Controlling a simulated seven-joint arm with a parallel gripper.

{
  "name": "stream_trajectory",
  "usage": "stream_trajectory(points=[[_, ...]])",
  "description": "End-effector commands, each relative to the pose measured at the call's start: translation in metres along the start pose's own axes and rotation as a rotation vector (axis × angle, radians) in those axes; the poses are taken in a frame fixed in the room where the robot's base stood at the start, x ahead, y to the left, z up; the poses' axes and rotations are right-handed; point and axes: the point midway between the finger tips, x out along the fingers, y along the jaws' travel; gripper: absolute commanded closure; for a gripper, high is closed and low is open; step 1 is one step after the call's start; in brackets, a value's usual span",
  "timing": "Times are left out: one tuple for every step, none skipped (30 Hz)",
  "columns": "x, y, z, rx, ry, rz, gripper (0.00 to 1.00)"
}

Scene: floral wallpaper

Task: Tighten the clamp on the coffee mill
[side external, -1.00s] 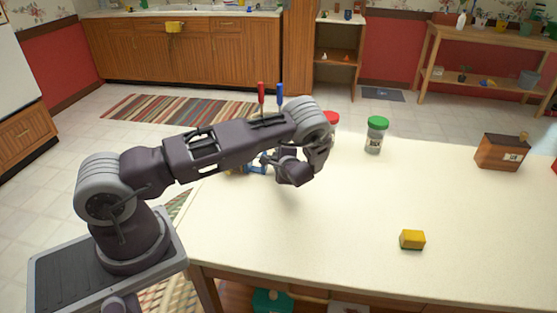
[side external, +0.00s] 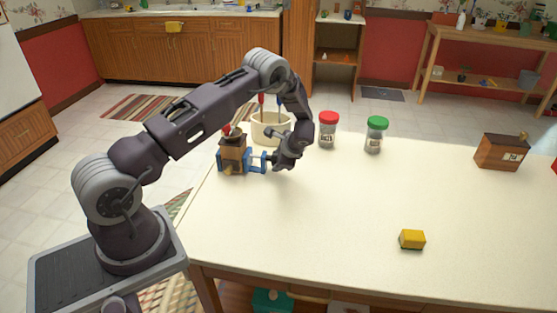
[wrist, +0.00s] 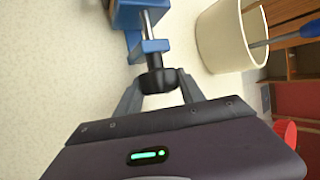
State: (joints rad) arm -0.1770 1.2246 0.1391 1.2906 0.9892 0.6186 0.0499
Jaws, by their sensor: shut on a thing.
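The coffee mill (side external: 232,150) is a brown wooden box with a red part on top, standing at the left end of the table. A blue clamp (side external: 256,161) sits at its right side. In the wrist view the blue clamp (wrist: 148,48) shows at the top, with a metal screw ending in a black knob (wrist: 158,80). My gripper (wrist: 158,84) is shut on the black knob, one finger on each side. In the side view my gripper (side external: 272,160) is at the clamp's right end; its fingertips are hard to make out there.
A cream crock (side external: 264,128) with red and blue handled tools stands just behind the clamp. A red-lidded jar (side external: 328,130) and a green-lidded jar (side external: 376,135) stand to the right. A yellow block (side external: 412,240) and a wooden box (side external: 501,152) lie farther right. The table's front middle is clear.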

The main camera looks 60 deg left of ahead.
Motion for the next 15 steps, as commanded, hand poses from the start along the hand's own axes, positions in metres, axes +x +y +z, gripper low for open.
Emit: stream_trajectory(points=[[-0.0005,-0.0006,-0.0010,0.001,0.003,0.000,0.95],[-0.0005,-0.0005,-0.0009,0.002,0.003,0.000,0.95],[-0.0005,-0.0005,-0.0009,0.002,0.003,0.000,0.95],[-0.0005,-0.0005,-0.0009,0.002,0.002,0.000,0.95],[-0.0005,-0.0005,-0.0009,0.002,0.002,0.000,0.95],[-0.0005,-0.0006,-0.0009,0.003,0.002,-0.001,0.95],[-0.0004,-0.0005,-0.0008,0.003,0.002,-0.001,0.95],[-0.0004,-0.0005,-0.0008,0.003,0.002,-0.001,0.95],[-0.0004,-0.0006,-0.0008,0.003,0.002,-0.001,0.95],[-0.0004,-0.0006,-0.0007,0.003,0.002,-0.001,0.52],[-0.0004,-0.0006,-0.0007,0.003,0.002,-0.001,0.46],[-0.0003,-0.0005,-0.0006,0.003,0.001,-0.001,0.39],[-0.0003,-0.0005,-0.0005,0.003,0.001,-0.001,0.33],[-0.0002,-0.0005,-0.0005,0.003,0.001,-0.001,0.32],[-0.0002,-0.0004,-0.0004,0.002,0.001,-0.001,0.32]])
